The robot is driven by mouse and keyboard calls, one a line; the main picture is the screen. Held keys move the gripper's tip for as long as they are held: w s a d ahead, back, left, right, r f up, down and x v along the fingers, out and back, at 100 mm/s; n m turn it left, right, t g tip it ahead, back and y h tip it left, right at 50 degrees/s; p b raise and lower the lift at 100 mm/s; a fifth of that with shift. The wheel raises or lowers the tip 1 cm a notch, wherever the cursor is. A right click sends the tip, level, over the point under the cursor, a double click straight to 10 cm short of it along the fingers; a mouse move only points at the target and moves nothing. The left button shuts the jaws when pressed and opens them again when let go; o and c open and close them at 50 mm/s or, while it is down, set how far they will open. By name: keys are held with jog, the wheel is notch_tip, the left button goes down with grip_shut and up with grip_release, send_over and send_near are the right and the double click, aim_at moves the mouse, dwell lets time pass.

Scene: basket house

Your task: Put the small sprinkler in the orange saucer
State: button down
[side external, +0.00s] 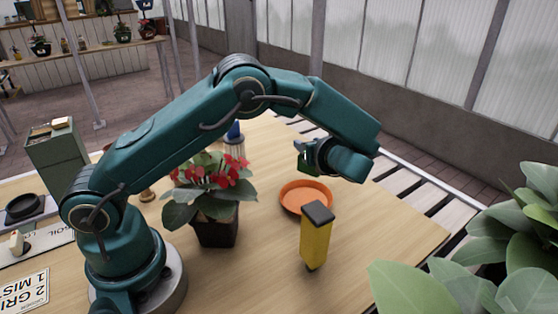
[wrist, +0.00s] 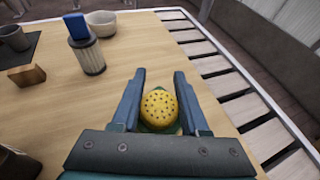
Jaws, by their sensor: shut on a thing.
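The small sprinkler (wrist: 160,107), with its round yellow perforated face and a bit of green beneath, is between the fingers of my gripper (wrist: 160,80) in the wrist view. My gripper is shut on it. In the side view my gripper (side external: 304,158) is above the table, over the far side of the orange saucer (side external: 305,196); the sprinkler is hard to make out there. The saucer lies on the table and its visible inside looks empty. I do not see the saucer in the wrist view.
A yellow block-like object with a dark top (side external: 316,236) stands just in front of the saucer. A potted red-flowered plant (side external: 218,232) stands to its left. A blue-topped ribbed cylinder (wrist: 91,56) and a pale bowl (wrist: 102,22) stand farther off. Large leaves (side external: 440,292) fill the lower right.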

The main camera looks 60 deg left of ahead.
jog(key=shift+w+d+f, duration=0.35)
jog(key=shift+d, duration=0.15)
jog(key=shift+f, duration=2.05)
jog(key=shift+f, duration=0.1)
jog(key=shift+f, duration=0.25)
jog(key=shift+c, duration=2.1)
grip_release()
